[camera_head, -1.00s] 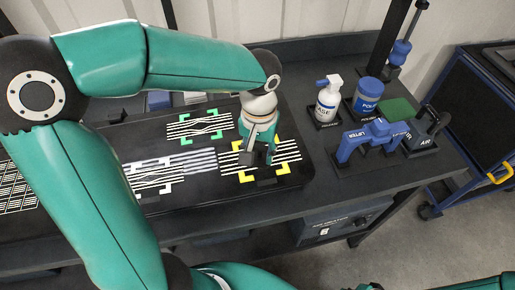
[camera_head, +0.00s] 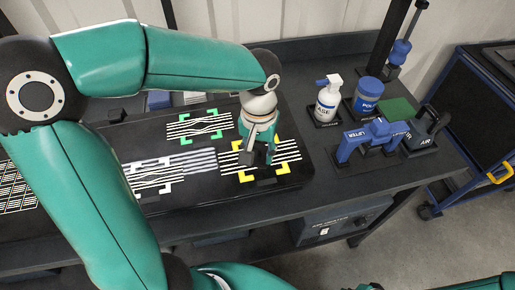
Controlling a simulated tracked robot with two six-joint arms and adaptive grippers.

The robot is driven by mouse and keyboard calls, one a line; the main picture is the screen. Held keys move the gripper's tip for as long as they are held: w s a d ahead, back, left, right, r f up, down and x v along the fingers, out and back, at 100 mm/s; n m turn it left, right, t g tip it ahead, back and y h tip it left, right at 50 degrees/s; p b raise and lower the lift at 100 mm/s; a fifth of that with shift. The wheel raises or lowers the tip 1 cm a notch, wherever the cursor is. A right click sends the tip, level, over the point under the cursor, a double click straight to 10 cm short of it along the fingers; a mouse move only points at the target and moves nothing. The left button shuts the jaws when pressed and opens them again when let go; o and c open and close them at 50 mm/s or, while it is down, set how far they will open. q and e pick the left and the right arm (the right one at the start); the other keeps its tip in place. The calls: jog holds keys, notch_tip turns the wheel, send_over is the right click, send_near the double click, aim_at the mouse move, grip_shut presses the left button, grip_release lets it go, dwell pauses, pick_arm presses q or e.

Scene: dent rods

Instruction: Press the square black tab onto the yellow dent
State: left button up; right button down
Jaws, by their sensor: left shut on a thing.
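The yellow dent is a black-and-white striped patch (camera_head: 288,151) framed by yellow corner marks, on the right part of the dark panel (camera_head: 215,202). My left gripper (camera_head: 260,156) points down over the middle of this patch, its fingers covering part of the stripes. It is shut on a small dark piece, taken to be the square black tab, which is mostly hidden by the fingers. I cannot tell whether the tab touches the panel. My right gripper is out of view.
A green-marked dent (camera_head: 200,125) and a white-marked dent (camera_head: 150,176) lie to the left. A blue cart (camera_head: 470,135) stands further right.

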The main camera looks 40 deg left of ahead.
pick_arm(q)
jog(key=shift+f, duration=0.1)
jog(key=o, duration=0.9)
